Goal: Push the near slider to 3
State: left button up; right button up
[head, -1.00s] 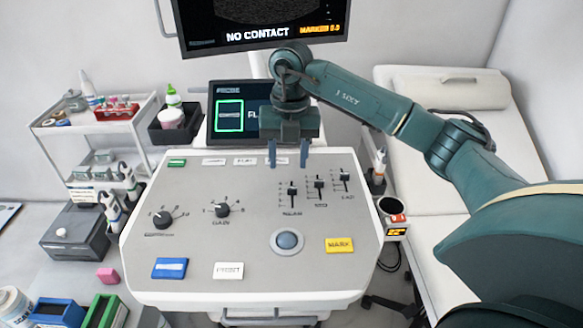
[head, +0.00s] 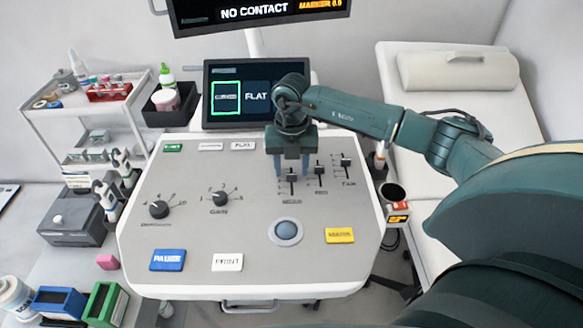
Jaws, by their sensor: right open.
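The near slider (head: 291,179) is the leftmost of three dark sliders on the grey console panel (head: 200,245), with a NEAR label below it. Its knob shows just under my right gripper (head: 292,171). The right gripper is open and points down, with one finger to each side of the knob in the picture. I cannot tell whether the fingers touch the knob or the panel. The gripper body hides the upper part of the slider's track, and its scale is too small to read. My left gripper is not in view.
The mid slider (head: 320,170) and far slider (head: 346,162) stand close to the right. A trackball (head: 286,232) and yellow button (head: 340,235) lie below. Two knobs, including the gain knob (head: 220,198), are left. A tilted screen (head: 232,92) stands behind the panel.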

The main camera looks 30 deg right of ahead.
jog(key=shift+f, duration=0.9)
jog(key=shift+c, duration=0.2)
grip_shut()
jog(key=shift+w, duration=0.1)
